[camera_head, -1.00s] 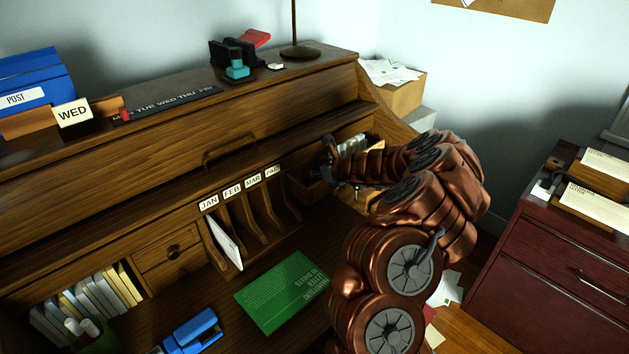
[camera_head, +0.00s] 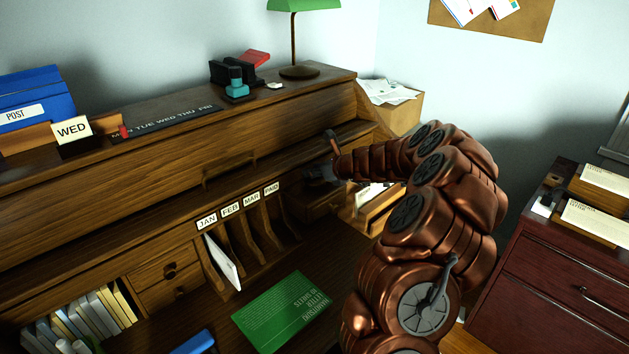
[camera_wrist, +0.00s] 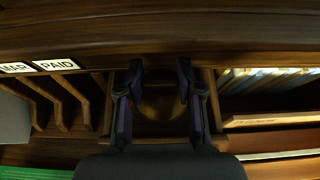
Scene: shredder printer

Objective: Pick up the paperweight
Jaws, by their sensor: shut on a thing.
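My gripper (camera_head: 322,166) is at the right end of the desk's pigeonholes, in front of the rolltop. In the wrist view its two dark fingers (camera_wrist: 160,76) stand apart, with a dim, amber-brown rounded shape between them, which I take to be the paperweight (camera_wrist: 160,100). Its outline is hard to make out in the shadow. The fingers are shut on it. In the head view my gripper hides it.
A small wooden drawer (camera_head: 318,207) lies below my gripper, right of the labelled letter slots (camera_head: 243,237). An open compartment with papers (camera_wrist: 265,78) is on the right. The rolltop edge (camera_wrist: 160,38) is close above.

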